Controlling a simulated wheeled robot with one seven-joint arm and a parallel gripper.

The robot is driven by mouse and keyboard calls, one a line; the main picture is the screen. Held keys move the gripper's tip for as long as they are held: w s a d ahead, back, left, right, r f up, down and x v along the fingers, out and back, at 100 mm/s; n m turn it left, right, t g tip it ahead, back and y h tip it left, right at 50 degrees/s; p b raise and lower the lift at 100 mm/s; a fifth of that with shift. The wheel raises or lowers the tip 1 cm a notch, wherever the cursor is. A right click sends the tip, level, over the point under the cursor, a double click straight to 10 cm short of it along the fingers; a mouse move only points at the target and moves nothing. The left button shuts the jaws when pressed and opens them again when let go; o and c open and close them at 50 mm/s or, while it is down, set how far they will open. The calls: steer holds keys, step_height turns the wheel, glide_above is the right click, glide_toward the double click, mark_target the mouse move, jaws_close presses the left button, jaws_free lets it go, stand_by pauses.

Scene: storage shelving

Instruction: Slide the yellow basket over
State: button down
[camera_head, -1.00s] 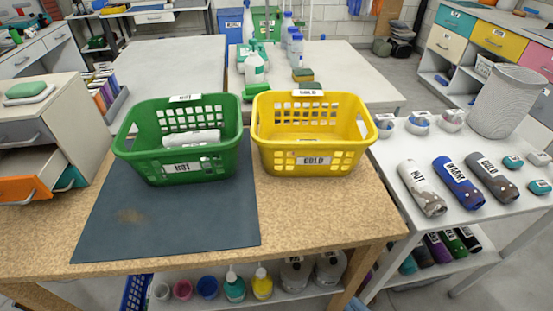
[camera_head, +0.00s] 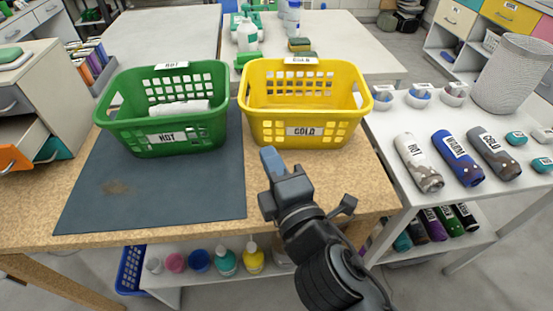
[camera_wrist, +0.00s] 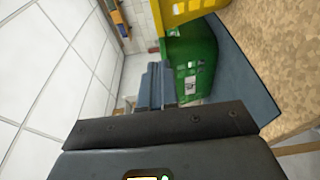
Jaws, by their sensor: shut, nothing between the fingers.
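The yellow basket (camera_head: 305,104), labelled COLD, stands upright on the wooden table, right of the green basket. It looks empty in the head view, and part of it shows at the top of the wrist view (camera_wrist: 190,10). The green basket (camera_head: 163,118), labelled HOT, stands on the dark mat with a white roll (camera_head: 180,108) in it; it also shows in the wrist view (camera_wrist: 190,62). My gripper (camera_head: 268,158) is shut and empty, in front of the yellow basket near its lower left front. I cannot tell whether it touches the basket.
The dark mat (camera_head: 150,195) covers the left of the table (camera_head: 330,200). A white side table (camera_head: 400,125) on the right holds HOT, WARM and COLD bottles (camera_head: 458,158), small bowls and a grey bin (camera_head: 512,75).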

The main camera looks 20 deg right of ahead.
mark_target(271, 114)
steer(key=w, duration=0.2)
steer(key=w+d+p, duration=0.1)
steer(key=w, duration=0.2)
steer(key=w+d+p, duration=0.1)
steer(key=w, duration=0.2)
steer(key=shift+w+d+r, duration=0.15)
steer(key=shift+d+r, duration=0.05)
steer(key=shift+w+d+f+p, duration=0.2)
steer(key=shift+w+d+p, duration=0.25)
steer(key=shift+d, duration=0.1)
steer(key=shift+w+d+r+p, duration=0.25)
steer(key=shift+w+d+p, duration=0.5)
steer(key=shift+p, duration=0.2)
steer(key=shift+w+d+f, duration=0.1)
steer(key=shift+d+f, duration=0.15)
